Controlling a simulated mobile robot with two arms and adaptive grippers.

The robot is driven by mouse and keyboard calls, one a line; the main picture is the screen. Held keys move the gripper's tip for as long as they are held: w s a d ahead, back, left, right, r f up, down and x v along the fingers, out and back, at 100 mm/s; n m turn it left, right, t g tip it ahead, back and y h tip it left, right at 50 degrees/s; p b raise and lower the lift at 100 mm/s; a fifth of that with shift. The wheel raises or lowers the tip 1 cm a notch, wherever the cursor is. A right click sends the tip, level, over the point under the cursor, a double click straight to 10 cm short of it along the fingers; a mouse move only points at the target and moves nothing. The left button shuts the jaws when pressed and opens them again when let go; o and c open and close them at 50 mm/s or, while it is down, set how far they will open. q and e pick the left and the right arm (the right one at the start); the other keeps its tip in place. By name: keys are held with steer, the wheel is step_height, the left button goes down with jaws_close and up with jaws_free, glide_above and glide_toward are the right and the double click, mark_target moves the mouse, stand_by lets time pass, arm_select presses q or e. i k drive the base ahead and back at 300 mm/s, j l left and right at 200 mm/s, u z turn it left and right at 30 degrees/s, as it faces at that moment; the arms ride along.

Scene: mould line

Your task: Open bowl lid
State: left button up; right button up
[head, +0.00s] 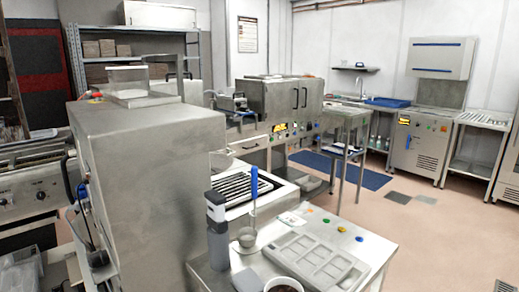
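I cannot single out a bowl lid for certain. A clear, box-like hopper or container (127,79) with a flat top stands on the large steel machine (150,160) at left. A small bowl (283,286) with dark contents is cut off by the bottom edge of the head view. No lid shows on it. Neither of my grippers is in view.
A steel table (375,254) in front holds a grey mould tray (314,262), a dark upright bottle-like object (217,232), a blue-handled ladle (252,205) and several coloured dots. Open floor (435,235) lies at right. A sink counter and cabinets line the back wall.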

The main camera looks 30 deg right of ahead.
mark_target(221, 161)
steer(key=l, duration=0.6)
steer(key=i+l+z, duration=0.1)
steer(key=l, duration=0.5)
steer(key=i+l, duration=0.15)
steer(key=l, duration=0.45)
steer(key=i+l+z, duration=0.1)
steer(key=l, duration=0.5)
steer(key=k+l, duration=0.1)
steer(key=l, duration=0.2)
steer(key=k+l, duration=0.1)
steer(key=l, duration=0.2)
steer(key=k+l+u, duration=0.1)
steer(key=l, duration=0.2)
steer(key=i+l+u, duration=0.1)
steer(key=l+u, duration=0.35)
steer(key=l, duration=0.8)
steer(key=k+l+u, duration=0.1)
steer(key=l+u, duration=0.35)
steer(key=l, duration=0.8)
steer(key=i+l+u, duration=0.3)
steer(key=l, duration=0.35)
steer(key=i+l+u, duration=0.15)
steer(key=i+l, duration=0.15)
steer(key=i+l+u, duration=0.15)
steer(key=l, duration=0.25)
steer(key=i+l+u, duration=0.15)
steer(key=l, duration=0.25)
steer(key=i+l+u, duration=0.15)
steer(key=l, duration=0.25)
